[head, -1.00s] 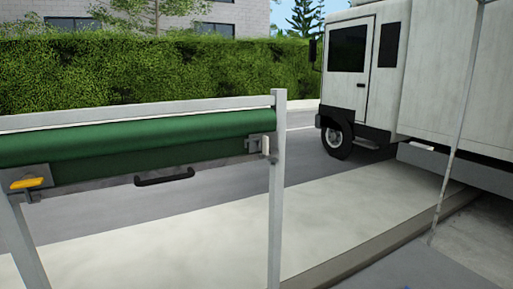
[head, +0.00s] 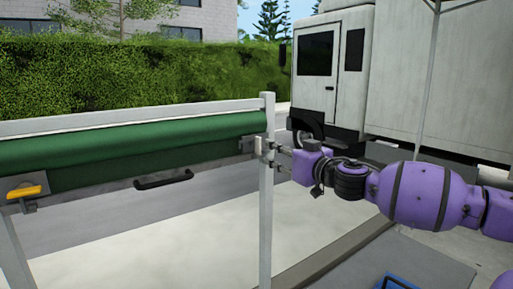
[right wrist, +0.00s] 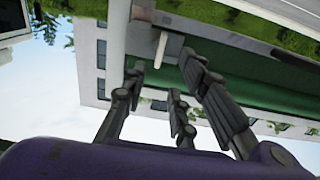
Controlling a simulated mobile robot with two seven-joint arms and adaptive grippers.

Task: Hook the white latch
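The white latch (head: 262,147) sits at the right end of the green roll (head: 130,145), beside the top of a pale upright post (head: 266,215). In the right wrist view the white latch (right wrist: 161,50) points down from a pale bracket, just beyond the fingertips. My right gripper (head: 278,157) comes in from the right, with its fingertips beside the post at the latch's height. In the wrist view its fingers (right wrist: 168,84) are spread, with no object between them. I cannot tell whether a finger touches the latch. My left gripper is not in view.
A yellow latch (head: 24,191) is at the roll's left end, and a black handle (head: 163,179) hangs below its middle. A white truck (head: 395,80) stands behind. A thin pale pole (head: 430,85) rises at the right. A blue object (head: 397,283) is at the bottom edge.

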